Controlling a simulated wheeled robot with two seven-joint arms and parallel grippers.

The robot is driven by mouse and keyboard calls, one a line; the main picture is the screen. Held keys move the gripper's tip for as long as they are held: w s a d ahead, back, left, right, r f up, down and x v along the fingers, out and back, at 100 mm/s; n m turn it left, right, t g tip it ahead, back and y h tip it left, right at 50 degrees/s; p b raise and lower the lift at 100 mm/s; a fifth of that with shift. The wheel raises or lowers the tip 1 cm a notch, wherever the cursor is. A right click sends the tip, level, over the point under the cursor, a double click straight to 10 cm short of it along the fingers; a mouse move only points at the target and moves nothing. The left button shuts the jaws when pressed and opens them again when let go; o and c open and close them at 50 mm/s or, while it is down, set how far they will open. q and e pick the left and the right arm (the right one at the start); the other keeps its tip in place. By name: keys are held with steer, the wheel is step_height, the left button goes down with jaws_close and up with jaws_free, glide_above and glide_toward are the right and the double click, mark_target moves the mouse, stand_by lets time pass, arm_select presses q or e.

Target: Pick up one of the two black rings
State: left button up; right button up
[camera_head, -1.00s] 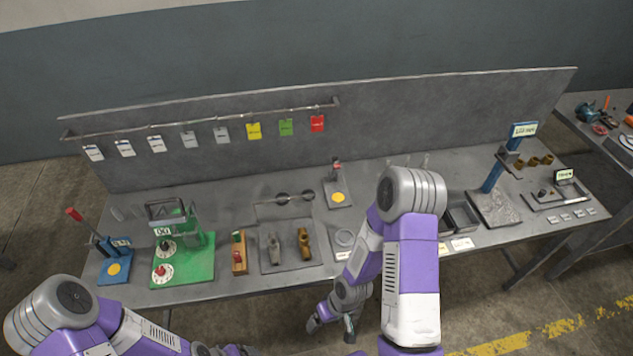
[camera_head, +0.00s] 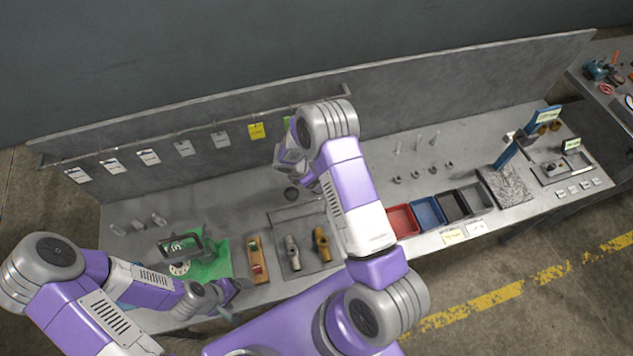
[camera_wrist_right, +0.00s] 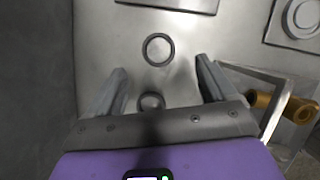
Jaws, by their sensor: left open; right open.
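Two black rings lie flat on the grey bench top. In the right wrist view one ring (camera_wrist_right: 158,34) lies just beyond and between my fingertips. In the head view one ring (camera_head: 291,194) shows beside the right gripper (camera_head: 288,172); the other is hidden behind my right arm. My left gripper (camera_head: 236,294) is open near the bench's front edge, left of the rings.
A tray with brass and grey fittings (camera_head: 308,267) lies in front of the rings, and a thin metal frame (camera_head: 297,212) is close by. A green board (camera_head: 215,264) is to the left. Red (camera_head: 403,221) and blue (camera_head: 428,212) bins stand to the right.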

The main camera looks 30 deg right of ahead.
arm_select(q)
steer(key=shift+w+r+p, duration=0.15)
steer(key=shift+r+p, duration=0.3)
steer(key=shift+r, duration=0.05)
arm_select(e)
steer(key=x, duration=0.7)
steer(key=shift+w+a+f, duration=0.2)
steer(key=shift+a+f, duration=0.05)
steer(key=shift+a, duration=0.1)
steer(key=c, duration=1.1)
steer(key=shift+r, duration=0.15)
